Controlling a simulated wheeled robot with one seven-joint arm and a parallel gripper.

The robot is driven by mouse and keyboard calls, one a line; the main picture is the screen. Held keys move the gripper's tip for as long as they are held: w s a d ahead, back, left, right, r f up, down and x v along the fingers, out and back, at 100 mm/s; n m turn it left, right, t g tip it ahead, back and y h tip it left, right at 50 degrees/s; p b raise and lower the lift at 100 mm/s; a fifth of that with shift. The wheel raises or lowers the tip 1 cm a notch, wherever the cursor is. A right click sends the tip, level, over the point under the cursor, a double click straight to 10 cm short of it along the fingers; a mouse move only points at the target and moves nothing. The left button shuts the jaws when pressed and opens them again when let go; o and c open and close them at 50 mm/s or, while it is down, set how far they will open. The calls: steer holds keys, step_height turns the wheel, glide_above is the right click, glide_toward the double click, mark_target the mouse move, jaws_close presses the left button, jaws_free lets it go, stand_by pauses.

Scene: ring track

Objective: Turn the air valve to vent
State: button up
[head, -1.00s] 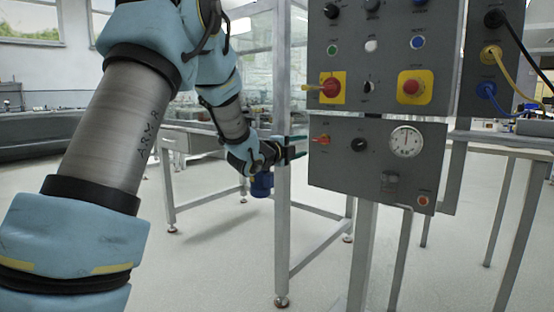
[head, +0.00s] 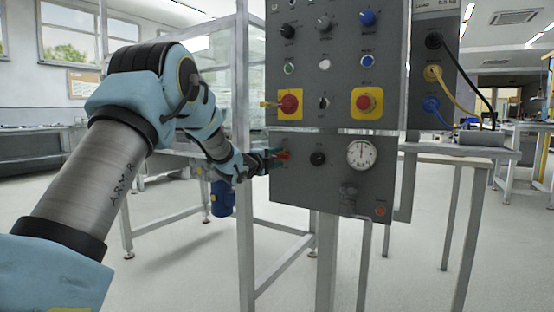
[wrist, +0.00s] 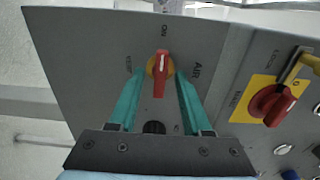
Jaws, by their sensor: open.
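The air valve has a red lever handle (wrist: 160,82) on a yellow disc (wrist: 151,66), set on a grey panel with printed "ON" and "AIR" lettering. In the wrist view the handle lies lengthwise between my gripper's (wrist: 159,80) teal fingers, one on each side. The fingers are open, with a visible gap to the handle on both sides near its free end. In the head view my gripper (head: 273,157) is at the left edge of the lower panel, at the red valve (head: 283,155), which it partly hides.
A red switch (wrist: 272,104) on a yellow plate, with a yellow padlock-like piece, is to the right in the wrist view. A black knob (head: 318,158) and a gauge (head: 361,153) sit right of the valve. A metal frame post (head: 244,120) stands close beside my wrist.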

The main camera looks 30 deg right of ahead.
jaws_close()
stand_by(0.3)
stand_by(0.3)
